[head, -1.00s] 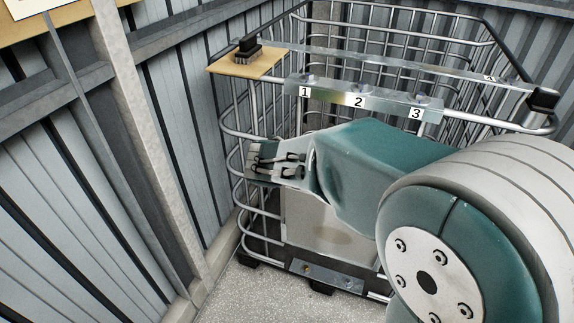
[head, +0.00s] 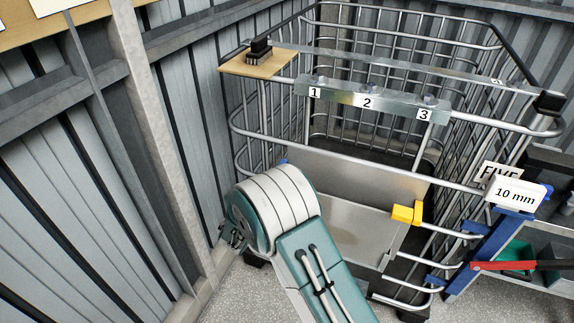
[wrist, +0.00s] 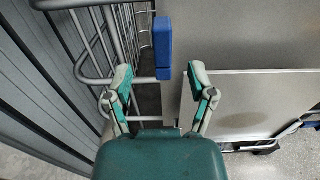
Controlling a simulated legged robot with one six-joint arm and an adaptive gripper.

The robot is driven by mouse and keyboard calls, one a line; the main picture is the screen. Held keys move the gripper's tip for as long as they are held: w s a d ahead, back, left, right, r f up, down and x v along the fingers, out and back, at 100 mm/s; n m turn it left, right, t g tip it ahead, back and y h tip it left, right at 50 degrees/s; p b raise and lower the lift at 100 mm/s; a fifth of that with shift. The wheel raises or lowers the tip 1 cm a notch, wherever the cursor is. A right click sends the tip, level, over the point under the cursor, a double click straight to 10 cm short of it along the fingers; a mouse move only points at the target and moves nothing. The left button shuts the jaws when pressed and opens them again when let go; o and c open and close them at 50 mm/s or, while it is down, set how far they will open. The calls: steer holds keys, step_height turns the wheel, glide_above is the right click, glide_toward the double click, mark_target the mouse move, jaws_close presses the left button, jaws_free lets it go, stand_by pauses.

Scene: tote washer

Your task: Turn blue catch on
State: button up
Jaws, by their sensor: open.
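The blue catch (wrist: 162,40) shows in the wrist view as an upright blue bar with a small block at its lower end. It sits at the left edge of a grey metal panel. In the head view only a small blue bit (head: 283,161) shows above my arm; the rest is hidden. My gripper (wrist: 160,80) is open and empty, its two fingers apart. The catch appears beyond the fingertips and between them in the picture, with no contact visible. In the head view my gripper is mostly hidden behind my arm.
A wire cage (head: 330,153) surrounds the grey panels. A yellow catch (head: 407,213) is on the right side. A numbered rail (head: 390,98) and a wooden plate (head: 238,66) lie above. A corrugated wall (head: 100,170) stands close on the left. A red handle (head: 500,266) is far right.

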steer(key=x, duration=1)
steer(key=shift+w+d, duration=0.1)
steer(key=shift+w, duration=0.05)
jaws_close()
